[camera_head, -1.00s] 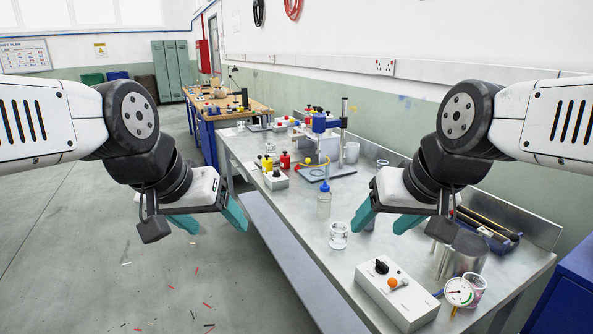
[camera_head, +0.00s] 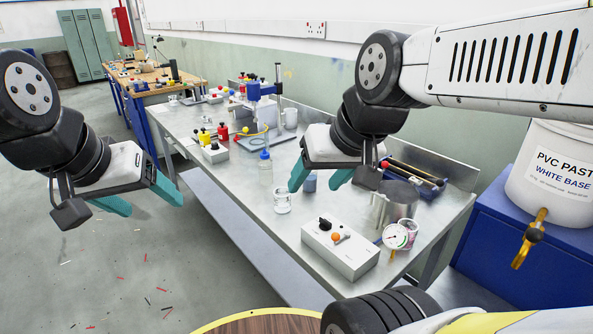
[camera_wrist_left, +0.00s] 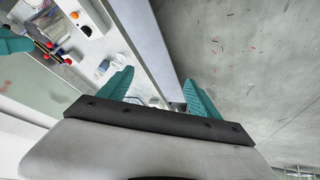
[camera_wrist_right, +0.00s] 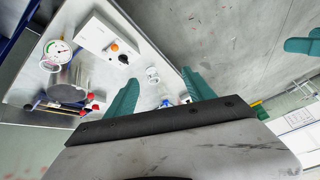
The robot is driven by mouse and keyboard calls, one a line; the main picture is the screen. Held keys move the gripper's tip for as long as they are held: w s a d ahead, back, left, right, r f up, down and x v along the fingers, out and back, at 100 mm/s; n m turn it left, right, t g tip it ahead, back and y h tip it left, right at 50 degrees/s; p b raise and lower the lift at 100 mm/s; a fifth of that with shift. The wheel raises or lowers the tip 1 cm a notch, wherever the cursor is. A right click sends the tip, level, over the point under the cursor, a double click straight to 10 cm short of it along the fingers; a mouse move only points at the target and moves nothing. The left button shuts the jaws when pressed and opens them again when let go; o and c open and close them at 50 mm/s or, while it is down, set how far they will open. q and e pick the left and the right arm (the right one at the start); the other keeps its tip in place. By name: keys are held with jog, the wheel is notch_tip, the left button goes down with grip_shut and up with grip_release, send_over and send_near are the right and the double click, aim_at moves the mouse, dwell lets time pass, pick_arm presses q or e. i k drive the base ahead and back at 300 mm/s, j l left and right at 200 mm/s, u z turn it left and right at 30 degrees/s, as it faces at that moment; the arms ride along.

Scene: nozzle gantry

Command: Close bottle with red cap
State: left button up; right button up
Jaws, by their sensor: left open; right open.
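My left gripper (camera_head: 152,206) is open and empty over the floor, left of the bench. My right gripper (camera_head: 313,186) is open and empty above the bench, right of the jar. Part of the bench behind it is hidden.
A white control box (camera_head: 340,252) with a black knob and an orange button sits at the front of the bench. A metal pot (camera_head: 395,205) and a gauge (camera_head: 396,237) are to its right. A white paste bucket (camera_head: 550,175) stands on a blue cabinet. Bench surface left of the box is clear.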

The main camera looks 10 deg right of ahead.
aim_at(309, 184)
jog(key=i+j, duration=0.55)
jog(key=i, duration=0.25)
jog(key=i+j+z, duration=0.1)
jog(key=i+j, duration=0.45)
jog(key=i, duration=0.2)
jog(key=i+j, duration=0.6)
jog(key=i, duration=0.15)
